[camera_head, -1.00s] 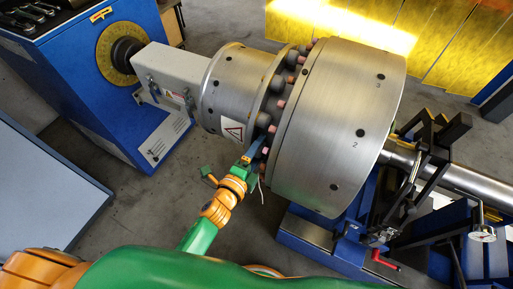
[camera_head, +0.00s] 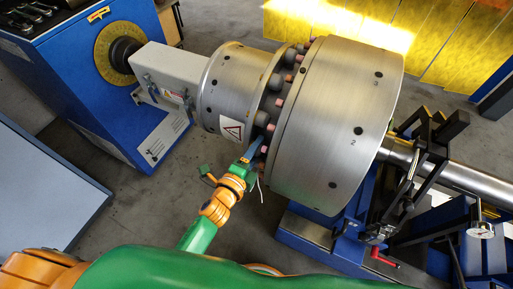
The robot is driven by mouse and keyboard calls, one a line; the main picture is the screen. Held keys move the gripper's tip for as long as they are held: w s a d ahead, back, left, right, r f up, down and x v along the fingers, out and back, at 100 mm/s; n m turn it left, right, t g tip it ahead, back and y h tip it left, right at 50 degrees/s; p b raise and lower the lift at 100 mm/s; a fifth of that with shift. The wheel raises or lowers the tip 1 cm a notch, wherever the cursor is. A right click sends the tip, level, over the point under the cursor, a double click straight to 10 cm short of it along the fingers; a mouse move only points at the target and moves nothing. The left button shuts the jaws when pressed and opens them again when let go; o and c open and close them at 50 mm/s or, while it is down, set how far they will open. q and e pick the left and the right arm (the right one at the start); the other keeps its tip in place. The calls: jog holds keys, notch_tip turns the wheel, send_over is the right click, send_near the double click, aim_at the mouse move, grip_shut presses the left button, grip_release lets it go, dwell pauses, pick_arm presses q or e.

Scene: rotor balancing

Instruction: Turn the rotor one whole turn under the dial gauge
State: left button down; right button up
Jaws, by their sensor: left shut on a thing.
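The rotor is a large bare-metal drum (camera_head: 335,110) with dark holes and small numbers on its rim, lying across the middle of the head view. A ring of pink-tipped bolts (camera_head: 276,101) runs around its left side, beside a smaller metal drum (camera_head: 232,85). My left gripper (camera_head: 256,149) reaches in from below and is shut on one of the bolts at the lower side of this ring. The gripped bolt is mostly hidden by the fingers. A dial gauge (camera_head: 481,230) with a round white face is at the lower right. My right gripper is not in view.
A blue drive cabinet (camera_head: 125,120) with a yellow scale disc stands at the left. A blue bearing stand (camera_head: 305,228) and dark bracket frame (camera_head: 435,150) stand around the shaft (camera_head: 465,180) at the right. Yellow panels (camera_head: 440,45) close off the back. Grey floor lies below the drums.

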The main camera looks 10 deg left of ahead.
aim_at(259, 163)
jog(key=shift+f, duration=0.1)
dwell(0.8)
